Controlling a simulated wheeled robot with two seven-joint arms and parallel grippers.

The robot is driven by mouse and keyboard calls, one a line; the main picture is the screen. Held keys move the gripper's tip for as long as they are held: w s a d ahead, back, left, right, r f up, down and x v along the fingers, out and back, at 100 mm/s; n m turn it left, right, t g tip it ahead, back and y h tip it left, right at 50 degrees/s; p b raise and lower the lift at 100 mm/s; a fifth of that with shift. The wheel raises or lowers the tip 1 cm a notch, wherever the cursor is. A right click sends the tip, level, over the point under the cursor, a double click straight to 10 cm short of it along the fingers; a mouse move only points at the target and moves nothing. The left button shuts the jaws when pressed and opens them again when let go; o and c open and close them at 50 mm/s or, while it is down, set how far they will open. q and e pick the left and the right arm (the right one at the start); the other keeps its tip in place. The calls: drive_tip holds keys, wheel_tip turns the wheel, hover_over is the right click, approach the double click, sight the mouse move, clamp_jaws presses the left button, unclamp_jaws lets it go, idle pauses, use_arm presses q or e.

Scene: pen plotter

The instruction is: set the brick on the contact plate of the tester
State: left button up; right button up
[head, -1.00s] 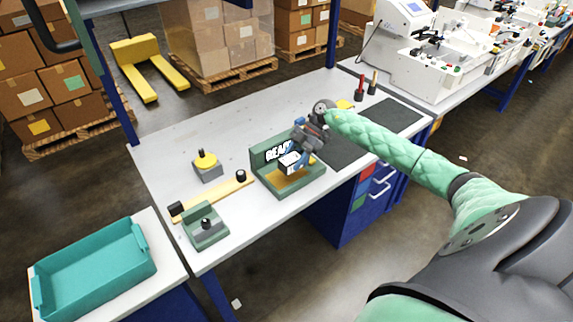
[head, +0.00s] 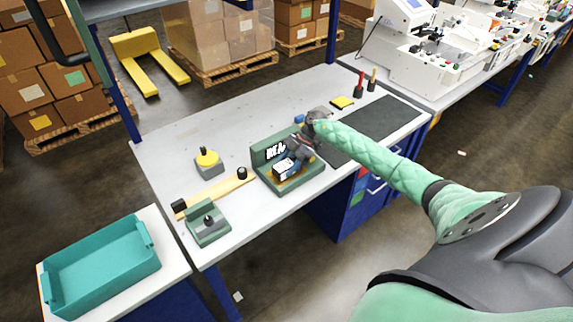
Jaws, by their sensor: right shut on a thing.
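The tester (head: 264,153) is a green L-shaped stand on the bench, with white lettering on its upright back, partly covered by my gripper. Its yellow contact plate (head: 292,184) shows low on the base, partly hidden. My right gripper (head: 287,163) reaches in from the right and is shut on the brick (head: 281,172), a small white and blue block. The brick is over the contact plate, in front of the back wall; I cannot tell whether it touches the plate. My left gripper is not in view.
Left of the tester lie a yellow bar with black knobs (head: 215,192), a green block with a knob (head: 208,229) and a grey block with a yellow top (head: 207,163). A teal tray (head: 100,270) stands at lower left. A dark mat (head: 380,125) lies right.

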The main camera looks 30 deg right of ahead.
sight(289, 163)
drive_tip(key=o, duration=1.2)
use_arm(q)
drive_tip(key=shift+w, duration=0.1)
use_arm(e)
drive_tip(key=shift+w+d+r+b, duration=0.1)
drive_tip(key=shift+d+r+b, duration=0.15)
drive_tip(key=shift+d+b, duration=0.1)
drive_tip(key=b+v, duration=0.1)
drive_tip(key=v, duration=0.1)
drive_tip(key=shift+d+r, duration=0.15)
drive_tip(key=shift+d, duration=0.1)
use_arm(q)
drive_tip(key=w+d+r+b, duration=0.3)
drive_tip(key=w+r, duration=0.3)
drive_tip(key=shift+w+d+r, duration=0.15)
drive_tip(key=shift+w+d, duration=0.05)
use_arm(e)
drive_tip(key=v, duration=0.8)
drive_tip(key=shift+r, duration=0.3)
